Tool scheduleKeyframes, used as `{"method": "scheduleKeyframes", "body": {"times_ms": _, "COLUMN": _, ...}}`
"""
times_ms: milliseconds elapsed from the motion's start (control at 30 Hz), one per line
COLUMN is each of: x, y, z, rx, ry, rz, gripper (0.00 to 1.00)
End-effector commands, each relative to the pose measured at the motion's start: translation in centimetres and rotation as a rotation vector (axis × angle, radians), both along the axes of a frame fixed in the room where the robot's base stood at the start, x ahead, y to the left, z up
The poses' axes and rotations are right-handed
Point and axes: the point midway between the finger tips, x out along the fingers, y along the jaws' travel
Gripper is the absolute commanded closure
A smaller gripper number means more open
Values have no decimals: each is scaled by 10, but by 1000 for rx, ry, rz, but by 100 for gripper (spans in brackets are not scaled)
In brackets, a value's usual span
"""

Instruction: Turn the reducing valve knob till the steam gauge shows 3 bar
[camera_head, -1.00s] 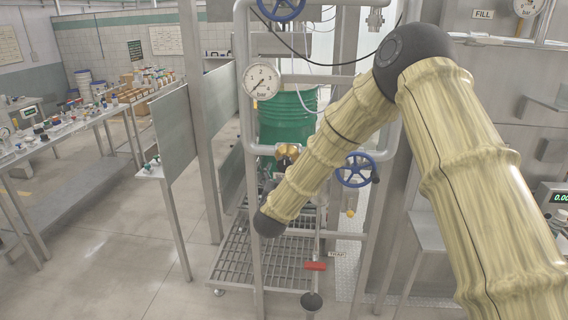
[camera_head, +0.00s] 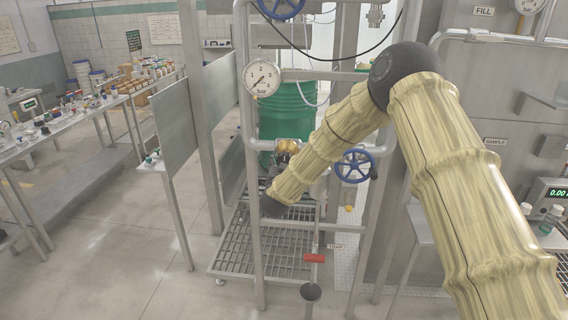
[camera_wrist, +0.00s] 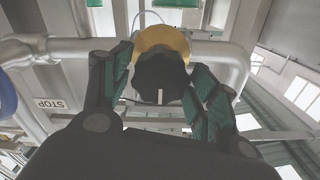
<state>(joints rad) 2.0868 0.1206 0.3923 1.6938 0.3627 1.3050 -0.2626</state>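The steam gauge (camera_head: 262,78) is a round white dial marked in bar on the pipe frame. Its needle points to the lower left, at the low end of the scale. The reducing valve has a brass body, seen in the head view (camera_head: 288,146) and in the wrist view (camera_wrist: 163,40). Its black knob (camera_wrist: 160,80) faces the wrist camera, with a white mark pointing down in the picture. My gripper (camera_wrist: 163,62) is open, with one green-padded finger on either side of the knob. I cannot tell whether either pad touches it. In the head view my arm mostly hides the gripper.
Steel pipes (camera_wrist: 75,48) run on both sides of the valve. Blue handwheels sit above (camera_head: 280,8) and to the right (camera_head: 354,166). A green drum (camera_head: 288,108) stands behind the frame. A red-handled lever (camera_head: 314,258) is below. Open floor lies to the left.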

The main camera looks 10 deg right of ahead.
Motion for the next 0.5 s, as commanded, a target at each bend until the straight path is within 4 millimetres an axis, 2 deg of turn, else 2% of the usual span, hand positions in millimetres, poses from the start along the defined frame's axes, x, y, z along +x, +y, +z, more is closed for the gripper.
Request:
{"method": "scheduleKeyframes", "body": {"times_ms": 33, "x": 0, "y": 0, "z": 0, "rx": 0, "ry": 0, "rz": 0, "gripper": 56}}
{"method": "scheduleKeyframes", "body": {"times_ms": 133, "x": 0, "y": 0, "z": 0, "rx": 0, "ry": 0, "rz": 0, "gripper": 72}}
{"method": "scheduleKeyframes", "body": {"times_ms": 500, "x": 0, "y": 0, "z": -3, "rx": 38, "ry": -11, "rz": -1, "gripper": 72}}
